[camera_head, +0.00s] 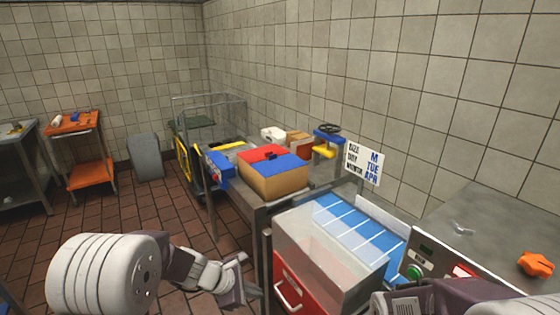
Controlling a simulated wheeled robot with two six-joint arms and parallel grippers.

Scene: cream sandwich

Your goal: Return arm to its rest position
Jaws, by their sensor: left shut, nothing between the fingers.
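My left arm comes in from the lower left, white and grey. Its gripper (236,283) hangs in front of the table's near leg, over the tiled floor. It is shut and holds nothing. Part of my right arm shows at the bottom right edge, but its fingers cannot be made out.
A metal table (250,198) bears a red-and-blue topped box (272,182). A clear bin over a red drawer (290,291) stands right of my left gripper. Brown floor (120,215) is open at left.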

